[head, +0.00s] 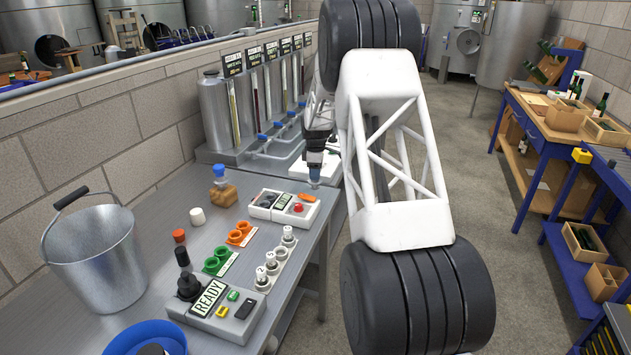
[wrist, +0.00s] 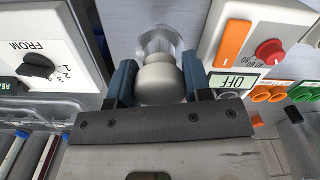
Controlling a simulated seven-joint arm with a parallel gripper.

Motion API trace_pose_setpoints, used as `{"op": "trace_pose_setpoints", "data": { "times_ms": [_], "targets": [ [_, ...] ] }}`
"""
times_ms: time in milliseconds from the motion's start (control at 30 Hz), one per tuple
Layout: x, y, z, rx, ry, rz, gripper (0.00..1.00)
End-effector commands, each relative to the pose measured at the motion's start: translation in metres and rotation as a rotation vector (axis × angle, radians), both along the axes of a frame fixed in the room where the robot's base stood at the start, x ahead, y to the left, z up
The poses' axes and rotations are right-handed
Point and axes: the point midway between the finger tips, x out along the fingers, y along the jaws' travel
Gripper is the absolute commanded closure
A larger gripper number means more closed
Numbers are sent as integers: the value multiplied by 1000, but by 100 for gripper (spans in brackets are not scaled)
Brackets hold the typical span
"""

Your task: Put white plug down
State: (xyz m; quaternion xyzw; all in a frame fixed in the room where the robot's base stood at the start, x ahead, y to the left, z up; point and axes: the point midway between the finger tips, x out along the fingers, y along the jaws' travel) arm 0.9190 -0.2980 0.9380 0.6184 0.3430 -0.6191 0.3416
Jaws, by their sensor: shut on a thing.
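My gripper (wrist: 160,82) is shut on a pale, rounded plug, the white plug (wrist: 158,86), with one blue finger on each side. Beyond its pale body a clear, glassy part shows in the wrist view. In the head view my gripper (head: 315,160) is above the far right of the grey bench (head: 150,300), with a small pale piece under its tip. Whether that piece touches anything is not clear. Another white, cap-like piece (head: 198,217) lies on the bench at left, apart from my gripper.
Orange rings (head: 240,233), green rings (head: 217,260) and a white holder with several pieces (head: 273,262) stand nearer.

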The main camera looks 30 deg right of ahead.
Motion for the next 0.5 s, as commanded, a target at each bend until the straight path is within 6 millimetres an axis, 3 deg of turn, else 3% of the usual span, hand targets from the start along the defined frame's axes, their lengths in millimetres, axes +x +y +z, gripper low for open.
{"op": "trace_pose_setpoints", "data": {
  "times_ms": [167, 500],
  "targets": [
    [0, 0, -3, 1, 1, 0, 81],
    [0, 0, -34, 1, 2, 0, 81]
  ]
}}
